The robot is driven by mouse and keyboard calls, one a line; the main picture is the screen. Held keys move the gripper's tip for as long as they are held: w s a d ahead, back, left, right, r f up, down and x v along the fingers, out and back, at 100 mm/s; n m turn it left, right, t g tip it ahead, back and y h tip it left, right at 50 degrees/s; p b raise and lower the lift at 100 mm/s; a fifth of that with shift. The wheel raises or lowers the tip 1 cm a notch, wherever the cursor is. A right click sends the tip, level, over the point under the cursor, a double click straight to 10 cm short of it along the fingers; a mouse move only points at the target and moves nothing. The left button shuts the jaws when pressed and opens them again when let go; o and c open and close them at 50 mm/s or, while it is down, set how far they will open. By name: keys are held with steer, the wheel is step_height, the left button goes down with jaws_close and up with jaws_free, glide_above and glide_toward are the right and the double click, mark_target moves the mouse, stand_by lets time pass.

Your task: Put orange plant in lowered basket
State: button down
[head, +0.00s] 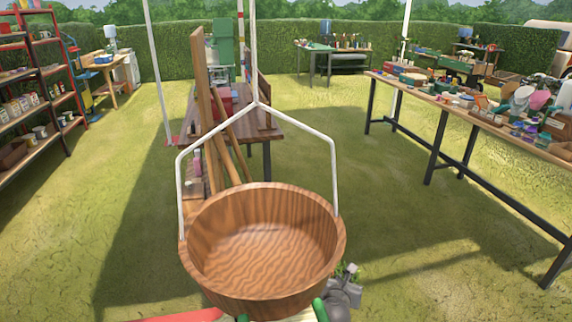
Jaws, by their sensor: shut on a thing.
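The basket (310,280) is a round, brown wooden tub with an open top. It hangs low in the bottom middle of the head view from a white forked hanger (255,104). I see its bare inner floor, with nothing in it. My grey gripper (347,284) is just beyond the basket's lower right side, partly hidden by it. It is shut on a small plant (345,269), of which only green leaves and a pale part show. No orange colour is visible on it, and its fingertips are hard to make out.
A long table (455,112) crowded with items stands at the right. A brown table (262,130) with leaning wooden boards (205,115) is behind the basket. A red shelf (45,60) stands at the left. Open grass (420,235) lies between.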

steer(key=shift+w+a+r, duration=0.2)
steer(key=shift+a+r, duration=0.05)
steer(key=p, duration=0.1)
steer(key=r+p, duration=0.1)
steer(key=shift+s+a+r+p, duration=0.15)
steer(key=shift+s+p, duration=0.2)
steer(key=shift+s, duration=0.05)
steer(key=s+r+m+g+h+p, duration=0.1)
steer(key=s+r+p, duration=0.4)
steer(key=p, duration=0.8)
steer(key=shift+s+r+m+h+p, duration=0.3)
steer(key=shift+s+m+h, duration=0.2)
steer(key=shift+s, duration=0.7)
